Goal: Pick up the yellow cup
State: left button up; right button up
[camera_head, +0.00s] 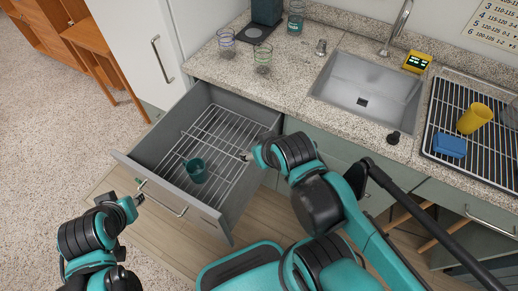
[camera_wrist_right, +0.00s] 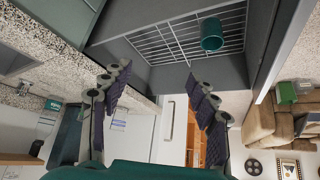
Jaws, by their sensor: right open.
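The yellow cup (camera_head: 474,118) is in the drying rack (camera_head: 472,158) at the right of the counter in the head view, leaning to one side. A blue sponge-like block lies just in front of it. My right gripper (camera_head: 247,157) is over the open drawer, far to the left of the cup. In the right wrist view its two fingers (camera_wrist_right: 157,78) are spread apart with nothing between them. My left gripper (camera_head: 137,201) is at the drawer's front left, near the handle; its fingers are too small to judge. The yellow cup is not in the wrist view.
The open drawer (camera_head: 128,162) juts from the counter and holds a wire rack and a teal cup (camera_head: 196,170). The sink (camera_head: 366,90) and faucet (camera_head: 397,28) lie between drawer and drying rack. Two glasses (camera_head: 263,57) stand behind the drawer.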

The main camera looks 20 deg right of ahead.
aim_at(478, 114)
jog(key=z, duration=2.65)
jog(key=i+l+u, duration=0.1)
jog(key=i+l, duration=0.45)
jog(key=l, duration=0.2)
jog(key=i+l+u, duration=0.15)
jog(key=i+l, duration=0.35)
jog(key=l, duration=0.3)
jog(key=j+u, duration=0.05)
